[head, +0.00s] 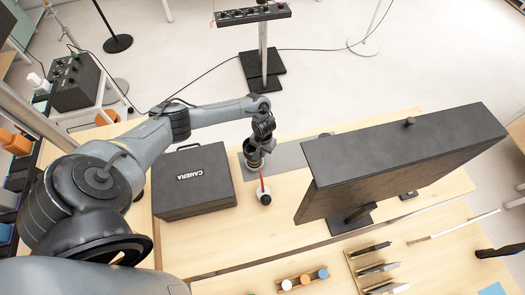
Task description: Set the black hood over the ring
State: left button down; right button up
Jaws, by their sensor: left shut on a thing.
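My left gripper (259,168) is shut, pointing down over the table to the right of the camera case. A thin red rod (263,186) runs down from its fingertips, so it appears to hold this rod. At the rod's lower end is a small dark round piece, which looks like the black hood (265,198). A small white round thing, likely the ring (263,203), shows around and below the dark piece. I cannot tell whether the hood touches it or hangs just above. My right gripper is not in view.
A black case marked CAMERA (193,183) lies left of the gripper. A large black panel (402,150) on a stand rises to the right. A grey mat (290,158) lies behind. Nearer are a rack with coloured round tops (304,280) and a wooden tool rack (372,270).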

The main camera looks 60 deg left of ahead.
pick_arm(q)
jog(key=shift+f, duration=0.35)
dwell(0.3)
dwell(0.9)
jog(key=shift+p, duration=0.3)
dwell(0.4)
jog(key=shift+f+p, duration=0.15)
jog(key=shift+p, duration=0.15)
dwell(0.5)
jog(key=shift+f, duration=0.15)
dwell(0.6)
jog(key=c, duration=1.2)
grip_release()
notch_tip(320, 180, up, 11)
jog(key=p, duration=0.1)
